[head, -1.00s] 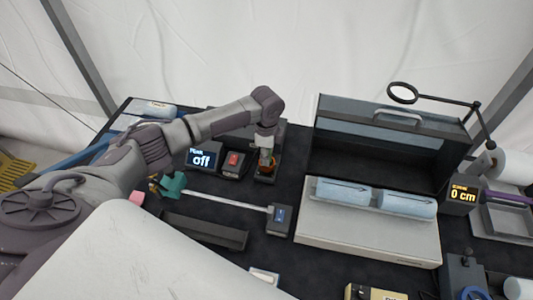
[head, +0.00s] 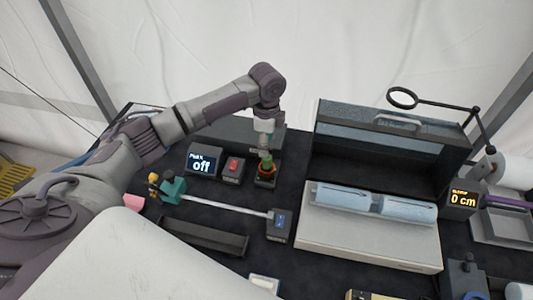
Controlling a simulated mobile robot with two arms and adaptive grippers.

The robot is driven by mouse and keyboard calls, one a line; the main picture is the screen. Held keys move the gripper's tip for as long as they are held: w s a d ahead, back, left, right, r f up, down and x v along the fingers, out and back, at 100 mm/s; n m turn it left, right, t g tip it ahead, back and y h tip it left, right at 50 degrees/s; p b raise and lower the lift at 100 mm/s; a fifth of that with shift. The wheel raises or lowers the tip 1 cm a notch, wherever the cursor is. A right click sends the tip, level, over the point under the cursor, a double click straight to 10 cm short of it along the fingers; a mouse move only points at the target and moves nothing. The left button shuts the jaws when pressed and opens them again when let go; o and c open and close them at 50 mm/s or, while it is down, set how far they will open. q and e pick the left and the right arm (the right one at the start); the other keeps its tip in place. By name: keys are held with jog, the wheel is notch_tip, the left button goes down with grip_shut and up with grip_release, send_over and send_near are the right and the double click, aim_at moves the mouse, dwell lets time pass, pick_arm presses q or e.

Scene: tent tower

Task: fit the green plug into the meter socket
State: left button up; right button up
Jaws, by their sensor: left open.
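The green plug (head: 267,161) stands about upright at an orange-ringed socket (head: 265,172) on a small dark block (head: 265,182), right of the red-switch box. Its lower end is hidden in the ring, so I cannot tell how deep it sits. My left gripper (head: 265,150) is open and points down just above the plug, near its top. At this size I cannot tell whether the fingers touch it. My right gripper is not in view.
A box with a red switch (head: 232,170) stands close to the socket. A teal block (head: 172,189) and a rod lead to a small dark device (head: 280,224). A dark open case (head: 385,150) and a pale tray with blue rolls (head: 365,243) fill the right.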

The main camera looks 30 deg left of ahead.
pick_arm(q)
jog(key=shift+r, duration=1.85)
